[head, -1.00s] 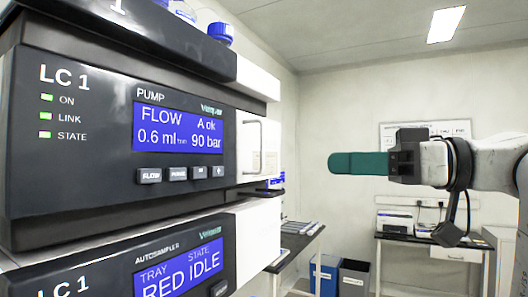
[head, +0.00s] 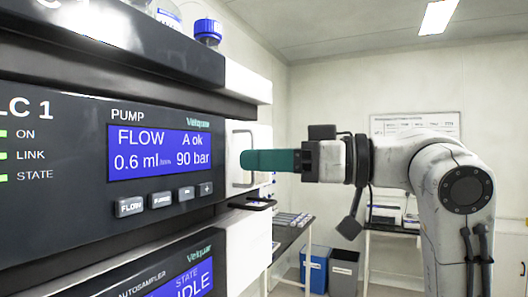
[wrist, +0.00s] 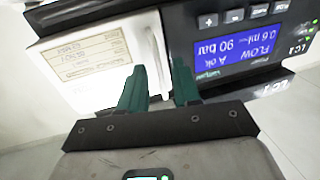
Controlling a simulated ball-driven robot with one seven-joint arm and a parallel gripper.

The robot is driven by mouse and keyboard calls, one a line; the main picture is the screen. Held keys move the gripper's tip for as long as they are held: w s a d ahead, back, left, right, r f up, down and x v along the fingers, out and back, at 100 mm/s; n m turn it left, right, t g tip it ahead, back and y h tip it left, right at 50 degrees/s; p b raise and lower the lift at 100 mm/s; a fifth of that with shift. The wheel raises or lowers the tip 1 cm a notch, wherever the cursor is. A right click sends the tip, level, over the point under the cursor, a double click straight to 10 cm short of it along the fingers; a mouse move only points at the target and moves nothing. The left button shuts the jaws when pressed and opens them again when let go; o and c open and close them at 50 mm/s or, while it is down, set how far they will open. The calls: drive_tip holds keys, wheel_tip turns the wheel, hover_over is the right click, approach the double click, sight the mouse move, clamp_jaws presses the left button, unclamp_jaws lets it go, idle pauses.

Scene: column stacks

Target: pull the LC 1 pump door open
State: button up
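The LC 1 pump (head: 165,150) is a dark module with a blue screen at the left of the head view. Its white door (head: 233,134) lies right of the dark front and looks shut. A thin grey upright handle (head: 236,183) stands out from the door. My gripper (head: 243,161) has teal fingers pointing left, with the tips at the handle. In the wrist view the picture is upside down; the fingers of my gripper (wrist: 158,72) are apart, with the handle (wrist: 154,48) showing at the gap between them. I cannot tell whether they touch it.
The autosampler (head: 185,275) sits below the pump, and blue-capped bottles (head: 208,34) stand on top. A small dark ledge (head: 253,203) juts out below the handle. Behind are a bench (head: 290,232) and blue and dark bins (head: 318,268).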

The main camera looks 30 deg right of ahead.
drive_tip(key=shift+c, duration=0.4)
clamp_jaws()
idle(1.1)
